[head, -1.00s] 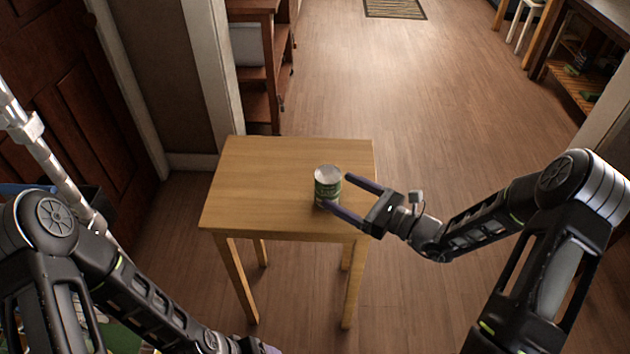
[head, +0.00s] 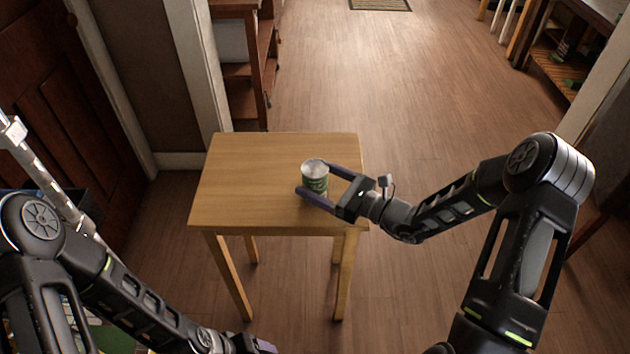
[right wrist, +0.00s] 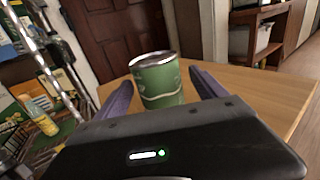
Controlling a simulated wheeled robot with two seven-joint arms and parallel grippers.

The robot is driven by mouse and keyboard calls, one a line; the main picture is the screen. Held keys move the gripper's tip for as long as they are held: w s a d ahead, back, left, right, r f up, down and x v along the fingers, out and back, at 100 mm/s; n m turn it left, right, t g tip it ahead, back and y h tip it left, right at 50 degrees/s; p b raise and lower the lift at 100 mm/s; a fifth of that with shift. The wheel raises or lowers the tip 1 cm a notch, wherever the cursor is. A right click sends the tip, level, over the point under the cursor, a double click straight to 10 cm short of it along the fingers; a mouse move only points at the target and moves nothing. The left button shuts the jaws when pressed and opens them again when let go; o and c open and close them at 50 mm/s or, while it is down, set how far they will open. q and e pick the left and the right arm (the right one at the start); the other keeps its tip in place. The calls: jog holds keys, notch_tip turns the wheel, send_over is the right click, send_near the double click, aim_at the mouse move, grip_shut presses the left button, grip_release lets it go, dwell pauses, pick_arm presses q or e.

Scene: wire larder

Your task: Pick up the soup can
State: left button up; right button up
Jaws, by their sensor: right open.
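The soup can (head: 315,176) is green with a silver top and stands upright on the small wooden table (head: 235,188). My right gripper (head: 316,179) is open, with one finger on each side of the can. In the right wrist view the can (right wrist: 158,82) stands between the two purple fingers, with a gap showing on each side; its base is hidden by the gripper body. My left gripper (head: 264,346) shows only in part at the bottom edge of the head view, away from the table.
The rest of the tabletop is clear. A brown shelf unit (head: 240,70) stands behind the table, by a white door post (head: 192,60). A dark door (head: 55,100) is at left. Open wooden floor lies to the right and beyond.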

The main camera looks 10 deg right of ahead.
aim_at(305, 174)
jog(key=x, duration=0.3)
jog(key=shift+w+a, duration=0.2)
jog(key=shift+a, duration=0.05)
jog(key=shift+c, duration=0.3)
grip_shut()
dwell(0.8)
